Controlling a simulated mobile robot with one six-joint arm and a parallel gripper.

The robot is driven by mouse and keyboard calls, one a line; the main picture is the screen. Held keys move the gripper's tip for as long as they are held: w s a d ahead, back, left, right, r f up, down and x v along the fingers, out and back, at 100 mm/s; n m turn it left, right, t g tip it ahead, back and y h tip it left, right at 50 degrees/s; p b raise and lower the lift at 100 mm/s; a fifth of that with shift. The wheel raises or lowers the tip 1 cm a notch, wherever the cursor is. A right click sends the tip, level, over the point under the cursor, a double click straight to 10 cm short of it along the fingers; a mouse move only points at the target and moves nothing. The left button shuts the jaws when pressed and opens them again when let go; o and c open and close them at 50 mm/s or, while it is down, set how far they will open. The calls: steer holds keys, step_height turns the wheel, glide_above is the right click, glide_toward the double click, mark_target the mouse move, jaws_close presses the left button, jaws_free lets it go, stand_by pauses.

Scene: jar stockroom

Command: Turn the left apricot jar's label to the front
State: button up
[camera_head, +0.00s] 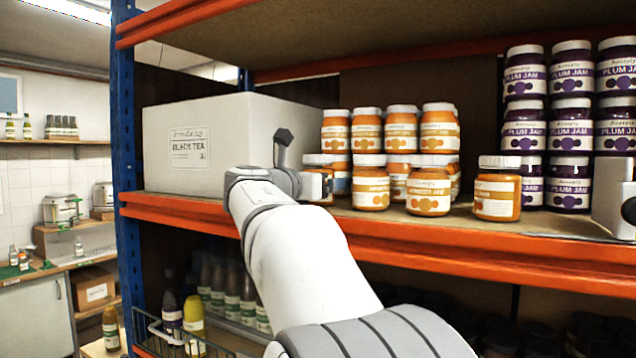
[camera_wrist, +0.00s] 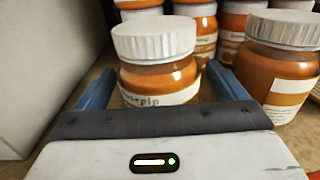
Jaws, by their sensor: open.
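An orange apricot jar (camera_wrist: 158,75) with a white ribbed lid stands upright in the middle of the wrist view. Its pale label shows low on the side facing me, with part of the brand name readable; my gripper's body hides the lower part. My gripper (camera_wrist: 160,88) is open, with one blue finger on each side of this jar; I cannot tell whether either finger touches it. In the head view the leftmost front jar (camera_head: 318,160) is partly hidden behind my wrist.
A second orange jar (camera_wrist: 280,70) stands close on the right, near the right finger, with more jars behind. A white Black Tea carton (camera_head: 215,145) stands on the left. An orange jar (camera_head: 497,190) and stacked plum jars (camera_head: 570,133) stand further right. The orange shelf edge (camera_head: 440,250) runs in front.

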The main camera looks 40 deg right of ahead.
steer(key=shift+f, duration=0.1)
steer(key=shift+s+a, duration=0.1)
steer(key=shift+a, duration=0.3)
steer(key=b+v, duration=0.1)
steer(key=v, duration=0.5)
steer(key=shift+a+b, duration=0.2)
steer(key=shift+b, duration=0.15)
steer(key=shift+s+a, duration=0.2)
steer(key=shift+a, duration=0.1)
steer(key=shift+c, duration=0.5)
